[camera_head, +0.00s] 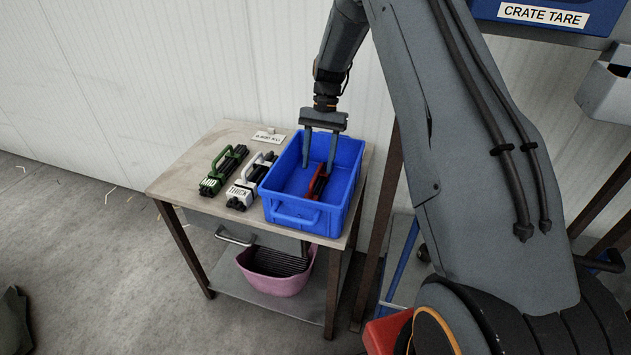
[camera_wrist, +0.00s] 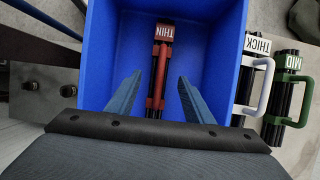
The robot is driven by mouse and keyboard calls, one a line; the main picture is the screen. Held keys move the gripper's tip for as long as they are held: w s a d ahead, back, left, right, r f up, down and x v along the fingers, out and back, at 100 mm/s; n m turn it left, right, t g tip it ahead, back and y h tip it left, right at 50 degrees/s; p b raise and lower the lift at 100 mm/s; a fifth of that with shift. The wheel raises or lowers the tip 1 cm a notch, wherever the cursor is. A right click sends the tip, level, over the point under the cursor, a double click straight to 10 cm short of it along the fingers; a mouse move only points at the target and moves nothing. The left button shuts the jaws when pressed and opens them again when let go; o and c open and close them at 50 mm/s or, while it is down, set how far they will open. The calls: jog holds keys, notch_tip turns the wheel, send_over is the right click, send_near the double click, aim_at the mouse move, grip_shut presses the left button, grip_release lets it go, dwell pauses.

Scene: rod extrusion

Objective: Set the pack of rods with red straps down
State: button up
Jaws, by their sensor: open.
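The pack of rods with red straps (camera_head: 317,183) lies inside the blue crate (camera_head: 348,150) on the table. In the wrist view the red-strapped pack (camera_wrist: 160,75) lies lengthwise on the floor of the crate (camera_wrist: 225,45), with a label reading THIN at its far end. My gripper (camera_head: 317,168) reaches down into the crate above the pack. In the wrist view its two fingers (camera_wrist: 155,88) are spread, one on each side of the pack, with gaps between them and it. The near end of the pack is hidden by my gripper.
A white-strapped pack labelled THICK (camera_head: 248,182) and a green-strapped pack labelled MID (camera_head: 223,169) lie on the table (camera_head: 180,180), left of the crate. A small label card (camera_head: 268,137) is behind them. A pink tub (camera_head: 275,279) holding dark rods stands on the lower shelf.

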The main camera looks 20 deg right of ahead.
jog(key=b+v, duration=0.1)
jog(key=v, duration=0.2)
jog(key=shift+w+r, duration=0.15)
jog(key=shift+r, duration=0.05)
jog(key=shift+d+r, duration=0.1)
jog(key=shift+r, duration=0.15)
jog(key=shift+s+r, duration=0.2)
jog(key=shift+r, duration=0.05)
jog(key=s+a+r+n+t+h, duration=0.1)
jog(key=s+r+n+t, duration=0.1)
jog(key=s, duration=1.1)
jog(key=s+a+r+n+t+h, duration=0.1)
jog(key=s+n, duration=0.3)
jog(key=s, duration=1)
jog(key=shift+s+a+r+n+t, duration=0.2)
jog(key=shift+a+r+n+t, duration=0.15)
jog(key=shift+r+t, duration=0.55)
